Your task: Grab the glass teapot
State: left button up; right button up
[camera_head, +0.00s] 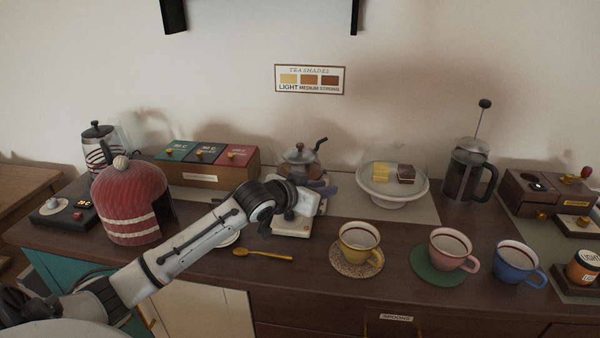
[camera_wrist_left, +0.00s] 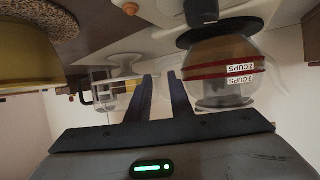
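The glass teapot (camera_head: 301,160) stands at the back middle of the counter, with a dark lid and a raised handle or spout at its right. My left arm covers its lower part in the head view. In the left wrist view, which is upside down, the teapot (camera_wrist_left: 225,70) is a clear round body with red bands and "2 CUPS" marks, at the upper right. My left gripper (camera_head: 322,187) is in front of it, low and slightly right. In the wrist view its two dark fingers (camera_wrist_left: 160,75) are apart and empty, with the teapot beside them, not between them. My right gripper is not in view.
A yellow cup (camera_head: 359,240) on a woven coaster stands front right of my gripper. A white cake stand (camera_head: 393,193) is to its right, and the French press (camera_head: 466,172) beyond. A tea box (camera_head: 205,160) and red cosy (camera_head: 131,205) stand left. A gold spoon (camera_head: 265,254) lies in front.

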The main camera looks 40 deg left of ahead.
aim_at(330, 184)
pick_arm(q)
jog(key=shift+x, duration=1.85)
jog(key=shift+r, duration=0.15)
grip_shut()
jog(key=shift+r, duration=0.15)
